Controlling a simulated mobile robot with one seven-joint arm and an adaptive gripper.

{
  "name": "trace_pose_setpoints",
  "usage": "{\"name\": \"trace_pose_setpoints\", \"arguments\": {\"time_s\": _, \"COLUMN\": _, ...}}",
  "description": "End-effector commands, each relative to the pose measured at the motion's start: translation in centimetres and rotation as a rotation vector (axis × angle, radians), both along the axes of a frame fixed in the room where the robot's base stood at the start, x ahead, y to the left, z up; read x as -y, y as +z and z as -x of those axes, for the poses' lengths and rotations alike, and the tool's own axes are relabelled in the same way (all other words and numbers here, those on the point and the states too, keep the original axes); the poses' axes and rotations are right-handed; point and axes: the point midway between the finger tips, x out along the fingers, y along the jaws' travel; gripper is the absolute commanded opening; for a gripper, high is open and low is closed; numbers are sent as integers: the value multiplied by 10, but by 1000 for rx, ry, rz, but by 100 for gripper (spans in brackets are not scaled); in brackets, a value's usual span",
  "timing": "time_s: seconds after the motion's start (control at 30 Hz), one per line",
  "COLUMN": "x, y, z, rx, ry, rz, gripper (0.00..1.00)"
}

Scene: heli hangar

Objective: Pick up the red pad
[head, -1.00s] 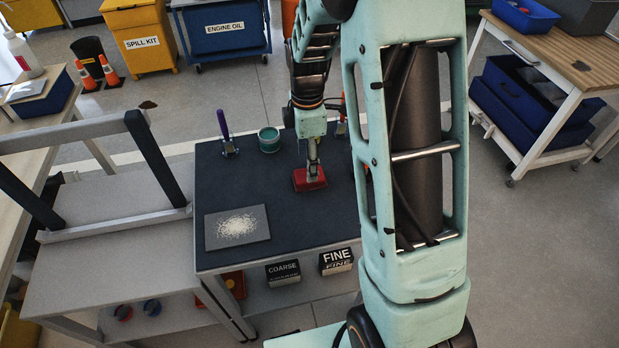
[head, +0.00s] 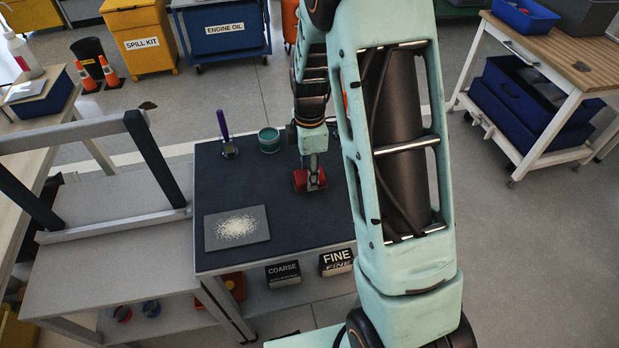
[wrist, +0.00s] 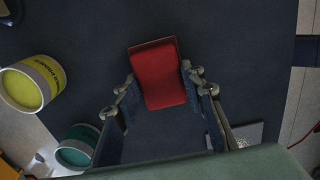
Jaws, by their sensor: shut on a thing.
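The red pad (head: 301,181) is on the dark top of the workbench (head: 290,228), toward its back right. My gripper (head: 312,174) is over it, with its fingers at the pad. In the wrist view the red pad (wrist: 160,78) lies between the two fingers of my gripper (wrist: 163,84), one on each side, and they are shut on it. I cannot tell any gap between the pad and the bench top. My arm hides part of the bench's right side.
A green-teal tin (head: 269,140) and an upright purple-handled tool (head: 226,135) stand left of my gripper. A grey sheet with pale grains (head: 215,238) lies at front left. Boxes marked COARSE (head: 283,273) and FINE (head: 336,262) sit below the front edge. The bench's middle is clear.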

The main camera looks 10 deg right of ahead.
Motion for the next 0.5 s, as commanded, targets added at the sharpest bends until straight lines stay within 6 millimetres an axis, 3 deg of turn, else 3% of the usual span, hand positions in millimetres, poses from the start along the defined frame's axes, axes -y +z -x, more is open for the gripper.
{"name": "trace_pose_setpoints", "arguments": {"time_s": 0.3, "x": 0, "y": 3, "z": 0, "rx": 1, "ry": 0, "rz": 0, "gripper": 13}}
{"name": "trace_pose_setpoints", "arguments": {"time_s": 0.5, "x": 0, "y": 20, "z": -1, "rx": 3, "ry": 0, "rz": -1, "gripper": 13}}
